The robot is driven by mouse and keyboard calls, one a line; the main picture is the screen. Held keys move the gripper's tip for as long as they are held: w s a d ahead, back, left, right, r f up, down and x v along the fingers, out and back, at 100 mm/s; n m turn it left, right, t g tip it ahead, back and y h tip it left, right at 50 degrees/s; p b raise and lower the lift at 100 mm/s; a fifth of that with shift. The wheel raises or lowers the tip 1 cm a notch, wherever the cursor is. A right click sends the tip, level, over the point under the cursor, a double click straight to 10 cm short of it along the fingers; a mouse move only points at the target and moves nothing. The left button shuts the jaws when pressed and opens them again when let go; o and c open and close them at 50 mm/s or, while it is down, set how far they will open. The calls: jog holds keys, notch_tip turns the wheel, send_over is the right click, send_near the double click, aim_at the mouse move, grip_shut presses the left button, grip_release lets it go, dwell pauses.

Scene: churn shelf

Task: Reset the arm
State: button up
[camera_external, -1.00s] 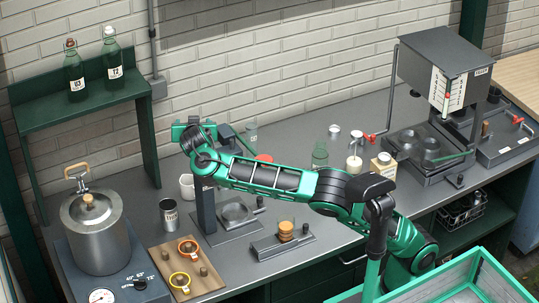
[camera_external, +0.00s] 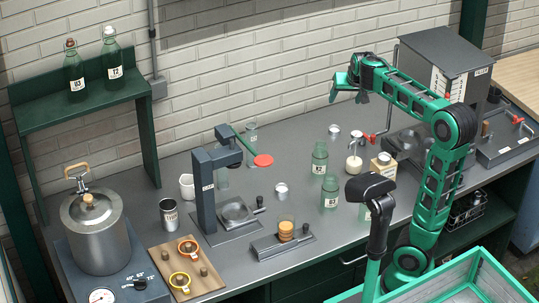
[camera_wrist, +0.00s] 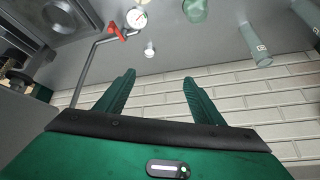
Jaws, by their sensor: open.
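My gripper (camera_external: 344,86) is raised above the back of the bench, in front of the white brick wall, with my arm folded up on the right. In the wrist view its two green fingers (camera_wrist: 158,98) stand wide apart with nothing between them. It touches nothing that I can see.
A dark filler machine (camera_external: 440,60) is close on the right. A dark press (camera_external: 207,185) stands left. The air left of my gripper is clear.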

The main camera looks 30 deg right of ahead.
jog(key=s+d+f, duration=0.1)
jog(key=s+d, duration=0.5)
jog(key=s, duration=0.4)
jog(key=s+f+g+y, duration=0.1)
jog(key=s+f+g, duration=0.2)
jog(key=s+f, duration=0.7)
jog(key=s+a+f+m+g+y, duration=0.1)
jog(key=s+f+g, duration=0.2)
jog(key=s+f, duration=0.7)
jog(key=s, duration=0.5)
jog(key=shift+s+f+m, duration=0.15)
jog(key=shift+s+m, duration=0.15)
